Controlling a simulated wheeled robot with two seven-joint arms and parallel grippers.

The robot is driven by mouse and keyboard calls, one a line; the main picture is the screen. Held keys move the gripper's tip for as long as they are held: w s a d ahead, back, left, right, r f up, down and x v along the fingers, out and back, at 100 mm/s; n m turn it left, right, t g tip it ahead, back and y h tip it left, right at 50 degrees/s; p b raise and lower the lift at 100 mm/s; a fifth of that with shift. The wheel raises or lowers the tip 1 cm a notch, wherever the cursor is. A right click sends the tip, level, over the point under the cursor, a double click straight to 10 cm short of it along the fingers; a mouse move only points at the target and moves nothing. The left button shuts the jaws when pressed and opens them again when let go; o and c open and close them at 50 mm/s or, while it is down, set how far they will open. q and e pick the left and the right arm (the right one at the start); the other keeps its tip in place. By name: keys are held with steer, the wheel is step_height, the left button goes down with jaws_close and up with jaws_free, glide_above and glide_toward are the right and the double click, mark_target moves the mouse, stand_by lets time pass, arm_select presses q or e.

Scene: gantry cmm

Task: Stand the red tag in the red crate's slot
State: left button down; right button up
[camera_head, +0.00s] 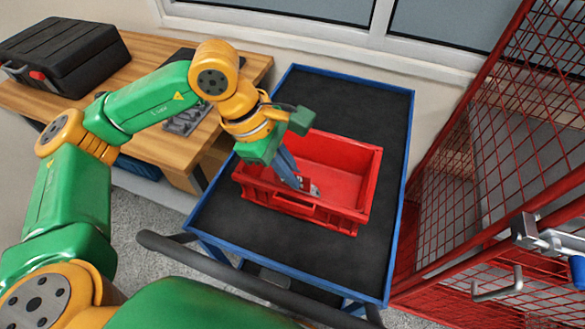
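The red crate (368,180) stands on the dark top of a blue-framed cart. My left gripper (299,184) reaches down from the left into the crate, near its front wall. Its blue-grey fingers look closed together. A small red piece with a pale patch, which looks like the red tag (306,183), shows at the fingertips, low inside the crate. The fingers partly cover it, and I cannot tell whether it touches the crate floor. The slot cannot be made out. My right gripper is not in view.
The cart (385,120) has bare dark top behind and right of the crate. A wooden table (150,62) at the left holds a black case (65,58) and a grey tray (185,122). A red mesh cage (500,140) with metal hooks stands at the right.

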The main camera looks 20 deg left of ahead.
mark_target(293, 208)
arm_select(q)
steer(key=shift+b+x, duration=0.45)
steer(key=shift+x, duration=0.45)
step_height(293, 208, down, 2)
steer(key=shift+a+f+b, duration=0.1)
steer(key=shift+a+b, duration=0.1)
steer(key=shift+b, duration=0.5)
step_height(293, 208, down, 3)
steer(key=b, duration=0.2)
steer(key=shift+r+b, duration=0.25)
steer(key=shift+b, duration=0.05)
steer(key=shift+s, duration=0.1)
steer(key=shift+f+b, duration=0.2)
steer(key=shift+b, duration=0.25)
steer(key=c, duration=1)
jaws_free()
